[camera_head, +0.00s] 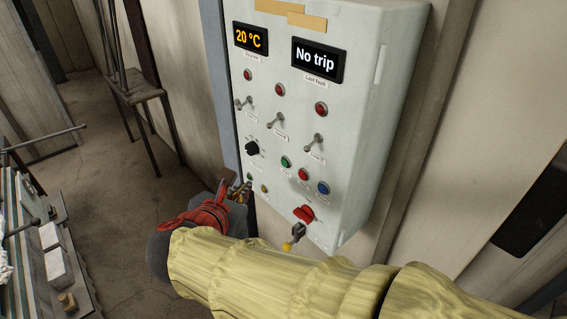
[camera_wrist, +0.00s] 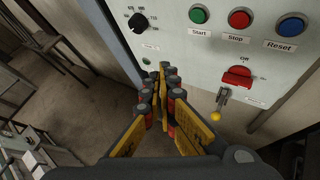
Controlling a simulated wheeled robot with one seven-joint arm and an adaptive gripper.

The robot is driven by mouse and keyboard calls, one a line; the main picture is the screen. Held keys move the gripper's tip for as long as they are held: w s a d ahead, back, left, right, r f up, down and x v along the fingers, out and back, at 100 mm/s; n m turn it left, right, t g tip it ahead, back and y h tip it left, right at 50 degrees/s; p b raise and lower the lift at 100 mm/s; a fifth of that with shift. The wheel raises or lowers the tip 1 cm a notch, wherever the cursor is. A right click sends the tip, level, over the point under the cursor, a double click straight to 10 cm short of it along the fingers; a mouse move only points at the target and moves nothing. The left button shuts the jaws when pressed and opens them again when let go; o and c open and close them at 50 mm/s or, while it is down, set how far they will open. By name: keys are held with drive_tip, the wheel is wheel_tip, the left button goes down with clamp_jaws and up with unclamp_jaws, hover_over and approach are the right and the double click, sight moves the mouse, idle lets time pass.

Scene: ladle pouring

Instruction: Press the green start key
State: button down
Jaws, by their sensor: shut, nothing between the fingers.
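The green start key (camera_head: 286,162) is a round button on the light grey control panel (camera_head: 360,120). In the wrist view the green start key (camera_wrist: 199,14) is near the top, labelled "Start". My gripper (camera_head: 240,187) is shut and empty, below and left of the key in the head view. In the wrist view my gripper (camera_wrist: 165,75) points at the panel's lower left part, and the key stands clear of the fingers.
A red stop button (camera_head: 303,174) and a blue reset button (camera_head: 323,187) sit right of the key. A black knob (camera_head: 252,148) is to its left. A red rotary switch (camera_head: 303,213) and a yellow-tipped lever (camera_head: 288,246) are below. Displays read "20 °C" and "No trip".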

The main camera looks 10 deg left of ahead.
drive_tip(key=w+d, duration=0.5)
drive_tip(key=w, duration=0.1)
drive_tip(key=shift+w+d, duration=0.25)
drive_tip(key=shift+d, duration=0.1)
drive_tip(key=shift+w+d, duration=0.15)
idle(1.3)
drive_tip(key=shift+w+d, duration=0.15)
drive_tip(key=shift+w, duration=0.05)
drive_tip(key=shift+w+d, duration=0.25)
idle(0.9)
idle(0.3)
drive_tip(key=shift+s+a, duration=0.5)
drive_tip(key=shift+s, duration=0.1)
drive_tip(key=shift+a, duration=0.1)
drive_tip(key=s+a, duration=0.1)
drive_tip(key=s, duration=0.1)
drive_tip(key=s+a, duration=0.1)
drive_tip(key=a, duration=0.1)
drive_tip(key=shift+s, duration=0.4)
